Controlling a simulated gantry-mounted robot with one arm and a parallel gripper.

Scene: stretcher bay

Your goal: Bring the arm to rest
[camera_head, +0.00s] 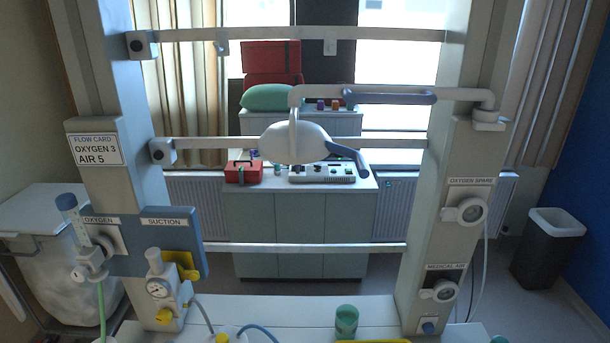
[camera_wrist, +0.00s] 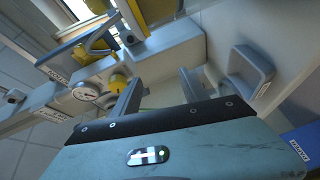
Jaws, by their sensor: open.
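My gripper (camera_wrist: 158,84) shows in the wrist view, its two dark fingers spread apart with nothing between them. Beyond the fingers, the wrist view has a round gauge (camera_wrist: 86,92) and a yellow knob (camera_wrist: 118,82) at the left, and a grey-white open holder (camera_wrist: 247,75) at the right. I see no finger touching these parts. In the head view I cannot make out my gripper. The gantry frame there carries the suction gauge (camera_head: 158,288) at the lower left and the medical air outlet (camera_head: 443,291) at the lower right.
A white lamp head (camera_head: 295,142) hangs mid-frame on a jointed arm (camera_head: 390,97) from the right post. A shelf with a green cup (camera_head: 346,321) and tubing lies at the front. Behind are a cabinet (camera_head: 300,235), a red box (camera_head: 243,172) and a bin (camera_head: 547,250).

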